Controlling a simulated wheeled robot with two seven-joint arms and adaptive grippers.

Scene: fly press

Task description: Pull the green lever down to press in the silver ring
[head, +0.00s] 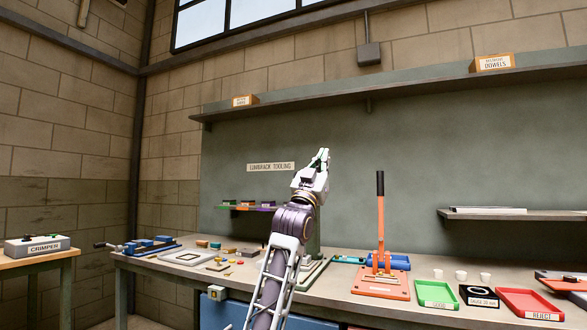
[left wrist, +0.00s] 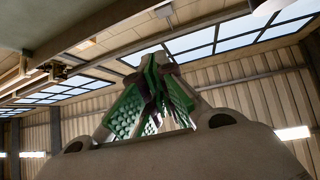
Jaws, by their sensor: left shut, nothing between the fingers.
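My left gripper (head: 322,157) is raised above the bench, fingers pointing up, in front of the back panel. It is shut and empty. In the left wrist view its green-padded fingers (left wrist: 156,68) meet, with only ceiling and windows beyond. Behind my left arm stands a grey-green press (head: 314,235) on the bench, largely covered by the arm. I cannot make out a green lever or a silver ring; they may be hidden there. My right gripper is not in view.
An orange press (head: 380,284) with a tall black-gripped lever stands right of my arm. Further right are a green tray (head: 436,293), small white cups and a red tray (head: 530,304). A blue vise (head: 150,245) and small parts lie left. A shelf (head: 400,88) runs above.

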